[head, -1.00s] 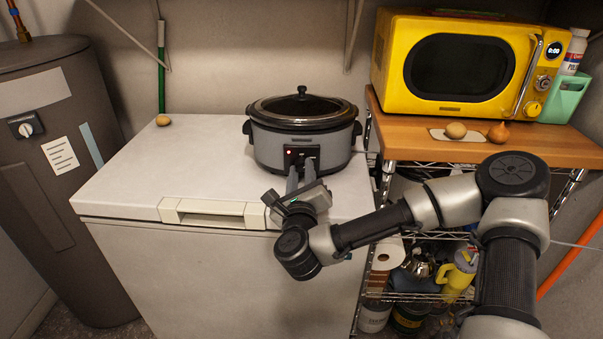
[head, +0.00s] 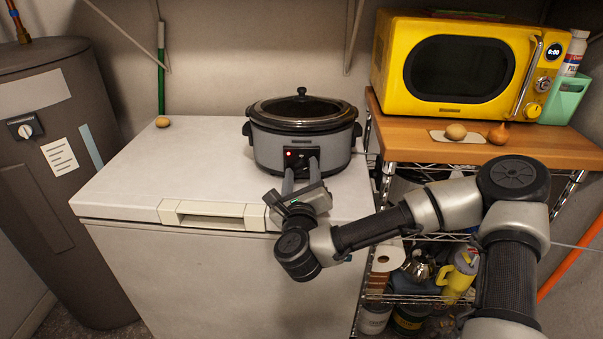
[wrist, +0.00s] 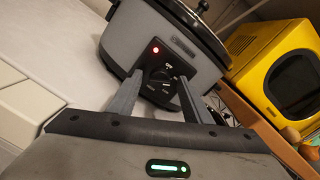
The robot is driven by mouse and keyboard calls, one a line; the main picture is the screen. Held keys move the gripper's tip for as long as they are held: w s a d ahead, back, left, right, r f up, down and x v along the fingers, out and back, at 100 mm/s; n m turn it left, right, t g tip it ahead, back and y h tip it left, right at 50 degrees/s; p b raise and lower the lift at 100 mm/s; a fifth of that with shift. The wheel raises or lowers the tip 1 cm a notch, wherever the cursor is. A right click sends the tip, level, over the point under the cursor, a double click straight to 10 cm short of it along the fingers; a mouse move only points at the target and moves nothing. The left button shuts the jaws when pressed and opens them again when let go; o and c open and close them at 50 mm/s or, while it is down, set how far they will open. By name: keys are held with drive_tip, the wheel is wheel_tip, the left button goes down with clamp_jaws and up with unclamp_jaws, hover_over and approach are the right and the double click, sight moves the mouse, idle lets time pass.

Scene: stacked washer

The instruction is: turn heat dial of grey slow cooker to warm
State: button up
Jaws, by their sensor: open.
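The grey slow cooker (head: 340,147) stands on the white chest freezer with its dark lid on. It also shows in the wrist view (wrist: 135,35). Its black control panel faces me and has a lit red light. The round black heat dial (wrist: 159,82) is on the lower part of the panel; its marks are too small to read. My gripper (head: 301,168) is in front of the panel, with its fingers pointing at it. In the wrist view my gripper (wrist: 158,88) is open, one finger on each side of the dial. I cannot tell if the fingers touch it.
The white freezer top (head: 215,170) is mostly clear, with a potato-like item (head: 162,121) at the back left. A yellow microwave (head: 465,65) stands on a wood-topped wire shelf (head: 400,142) to the right. A grey tank (head: 55,180) stands at the left.

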drive_tip(key=shift+s, duration=0.1)
drive_tip(key=s+p, duration=1.2)
drive_tip(key=s, duration=0.5)
drive_tip(key=shift+d, duration=0.2)
drive_tip(key=shift+s, duration=0.1)
